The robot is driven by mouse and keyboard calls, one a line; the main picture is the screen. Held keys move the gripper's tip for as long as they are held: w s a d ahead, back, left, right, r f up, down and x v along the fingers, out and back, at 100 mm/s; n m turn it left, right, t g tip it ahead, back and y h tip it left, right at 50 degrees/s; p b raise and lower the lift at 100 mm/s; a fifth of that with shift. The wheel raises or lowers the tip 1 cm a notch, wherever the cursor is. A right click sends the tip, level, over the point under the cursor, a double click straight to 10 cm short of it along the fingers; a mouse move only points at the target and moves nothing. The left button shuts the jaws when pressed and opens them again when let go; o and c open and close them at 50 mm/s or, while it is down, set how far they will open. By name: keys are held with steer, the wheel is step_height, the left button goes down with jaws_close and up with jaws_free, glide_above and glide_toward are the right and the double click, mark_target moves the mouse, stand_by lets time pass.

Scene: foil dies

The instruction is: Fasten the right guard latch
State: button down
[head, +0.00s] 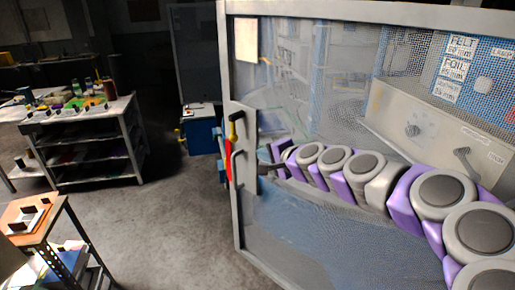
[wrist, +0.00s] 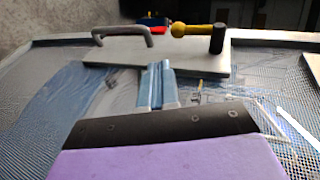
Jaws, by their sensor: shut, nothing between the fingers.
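The guard (head: 241,215) is a grey-framed, clear and mesh panel across the right of the head view. On its left upright is a grey latch plate (head: 246,134) with a yellow lever (head: 237,116), a red part (head: 228,165) and a grey pull handle (head: 235,163).
A machine housing (head: 430,125) and labels reading felt and foil (head: 460,68) show through the mesh. A workbench (head: 80,112) with small parts stands at left, a small stand (head: 35,215) at lower left, a blue cabinet (head: 201,135) behind. Floor between is clear.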

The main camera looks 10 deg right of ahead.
steer(key=shift+s+d+f, duration=0.1)
steer(key=shift+s+d, duration=0.15)
steer(key=shift+s, duration=0.4)
steer(key=shift+d, duration=0.1)
steer(key=s+a+f+n+g+y, duration=0.1)
steer(key=s+a+f+n+g, duration=0.3)
steer(key=s+a, duration=0.4)
steer(key=s+a+f+n+g, duration=0.1)
steer(key=s+a+n+g, duration=0.3)
steer(key=s, duration=0.6)
steer(key=s+d+f+n+g+h, duration=0.1)
steer(key=s+d+f+g+h, duration=0.1)
steer(key=s, duration=0.6)
steer(key=s+d+f+n+g+h+b, duration=0.1)
steer(key=s+d+f+n+g+h, duration=0.1)
steer(key=s, duration=0.7)
steer(key=s+d+f+n+g+h, duration=0.1)
steer(key=s+d+f+g+h, duration=0.1)
steer(key=s+f, duration=0.3)
steer(key=s+d, duration=0.1)
steer(key=s, duration=0.2)
steer(key=shift+s+d+n+g+b, duration=0.3)
steer(key=shift+s+d+b, duration=0.1)
